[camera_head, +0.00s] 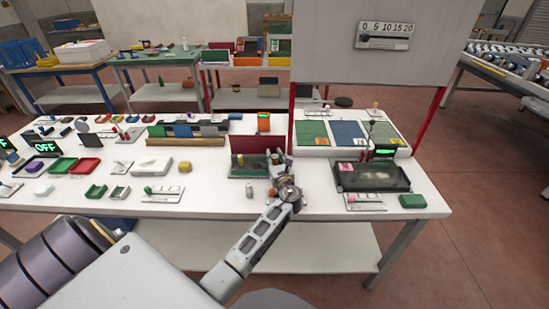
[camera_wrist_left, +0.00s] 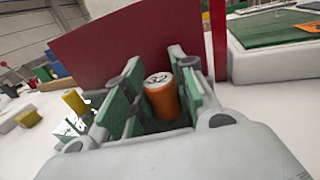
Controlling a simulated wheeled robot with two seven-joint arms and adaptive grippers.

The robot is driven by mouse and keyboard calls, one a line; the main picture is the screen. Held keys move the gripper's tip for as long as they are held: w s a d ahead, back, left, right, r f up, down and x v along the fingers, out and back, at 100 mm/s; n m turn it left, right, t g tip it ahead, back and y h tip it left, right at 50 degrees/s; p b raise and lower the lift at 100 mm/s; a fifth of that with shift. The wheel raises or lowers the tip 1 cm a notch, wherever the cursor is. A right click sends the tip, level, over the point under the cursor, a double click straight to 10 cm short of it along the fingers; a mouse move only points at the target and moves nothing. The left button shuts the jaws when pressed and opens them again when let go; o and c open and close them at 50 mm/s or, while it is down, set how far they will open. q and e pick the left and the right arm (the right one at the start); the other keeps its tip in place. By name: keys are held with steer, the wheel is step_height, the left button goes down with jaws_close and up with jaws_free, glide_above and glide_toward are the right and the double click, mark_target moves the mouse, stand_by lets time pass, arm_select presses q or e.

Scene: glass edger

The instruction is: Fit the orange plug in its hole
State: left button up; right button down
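The orange plug (camera_wrist_left: 164,98) stands upright with a pale numbered cap, between the two fingers of my left gripper (camera_wrist_left: 156,90) in the left wrist view. It is close against the right finger, and a narrow gap seems to show on its left. I cannot tell whether the fingers grip it. In the head view, my left gripper (camera_head: 272,163) is over the table by a green fixture (camera_head: 240,172) with a red upright panel (camera_head: 256,144). The panel also stands behind the fingers in the left wrist view (camera_wrist_left: 120,45). I cannot make out the hole. My right gripper is not in view.
The white table (camera_head: 215,190) carries many small trays and parts left of the fixture. A dark tray (camera_head: 372,178) and a green block (camera_head: 413,201) lie to the right. A large grey panel (camera_head: 378,40) on red posts rises at the back right. Little table is bare around the gripper.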

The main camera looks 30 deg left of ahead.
arm_select(q)
steer(key=o, duration=0.4)
steer(key=shift+r, duration=0.15)
steer(key=v, duration=1.2)
steer(key=shift+d, duration=0.1)
stand_by(0.8)
